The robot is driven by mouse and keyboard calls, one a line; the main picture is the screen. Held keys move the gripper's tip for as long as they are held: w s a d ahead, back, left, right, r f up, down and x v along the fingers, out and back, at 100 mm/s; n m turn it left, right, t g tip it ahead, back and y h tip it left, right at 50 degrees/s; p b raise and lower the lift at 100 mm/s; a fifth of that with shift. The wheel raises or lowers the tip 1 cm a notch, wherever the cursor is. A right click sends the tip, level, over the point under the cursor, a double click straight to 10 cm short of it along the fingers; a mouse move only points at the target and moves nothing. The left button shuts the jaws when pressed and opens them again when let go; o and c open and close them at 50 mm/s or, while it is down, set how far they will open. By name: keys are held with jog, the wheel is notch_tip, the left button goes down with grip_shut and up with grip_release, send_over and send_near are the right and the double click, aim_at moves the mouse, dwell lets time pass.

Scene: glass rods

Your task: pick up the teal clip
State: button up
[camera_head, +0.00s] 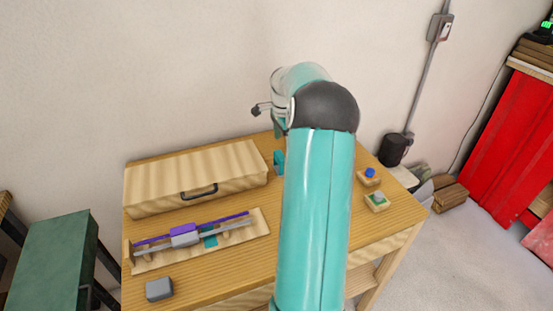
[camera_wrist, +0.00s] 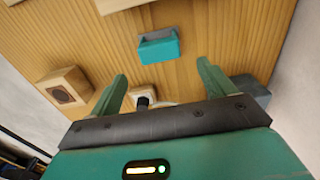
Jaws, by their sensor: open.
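The teal clip (camera_wrist: 158,50) lies on the wooden table in the wrist view, a small block with a grey strip along its upper edge. My gripper (camera_wrist: 162,70) is open, its two green fingers spread wide apart. The clip appears just beyond the fingertips, and nothing is between the fingers in their grip. In the head view a small teal piece (camera_head: 278,161) shows beside my arm; I cannot tell whether it is the same clip. My arm hides most of the gripper and the middle of the table there.
In the wrist view, a wooden block with a dark round inset (camera_wrist: 65,90) is left and a grey block (camera_wrist: 252,90) right. The head view shows a wooden case (camera_head: 195,170), a rod rack (camera_head: 250,226), a grey block (camera_head: 159,289) and two small wooden blocks (camera_head: 368,182) (camera_head: 377,205).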

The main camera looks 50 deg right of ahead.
aim_at(283, 155)
notch_tip(283, 155, down, 4)
jog(key=shift+s+a, duration=0.15)
jog(key=shift+w+a+f, duration=0.1)
jog(key=shift+w+f, duration=0.05)
jog(key=shift+f, duration=1.25)
jog(key=shift+w+f, duration=0.15)
jog(key=shift+f, duration=1.2)
jog(key=c, duration=1.1)
